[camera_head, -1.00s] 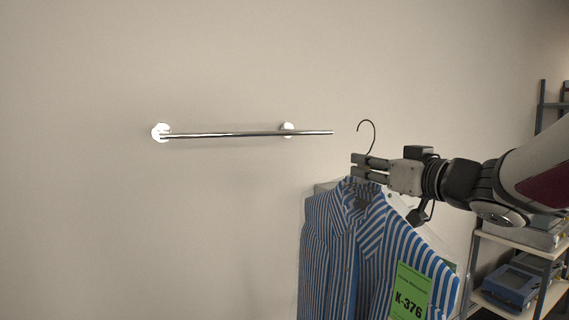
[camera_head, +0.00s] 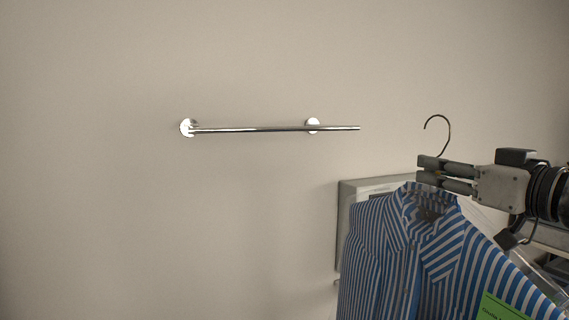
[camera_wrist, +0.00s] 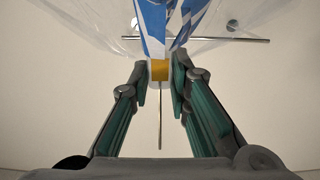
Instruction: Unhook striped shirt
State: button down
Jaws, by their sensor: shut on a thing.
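The blue-and-white striped shirt (camera_head: 400,255) hangs on a hanger at the right of the head view, with a green tag (camera_head: 500,308) on its front. The dark hanger hook (camera_head: 438,122) stands free in the air, to the right of the rail's end and apart from it. My gripper (camera_head: 430,169) is shut on the hanger just below its hook, above the collar. In the wrist view the gripper (camera_wrist: 160,85) holds a yellow-orange piece at the hanger neck, with striped cloth (camera_wrist: 165,25) and clear plastic beyond it.
The chrome rail (camera_head: 260,129) is fixed to the wall by two round mounts and is bare. It also crosses the wrist view (camera_wrist: 110,37). A grey box-like object (camera_head: 350,190) stands behind the shirt.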

jog(key=shift+v, duration=6.15)
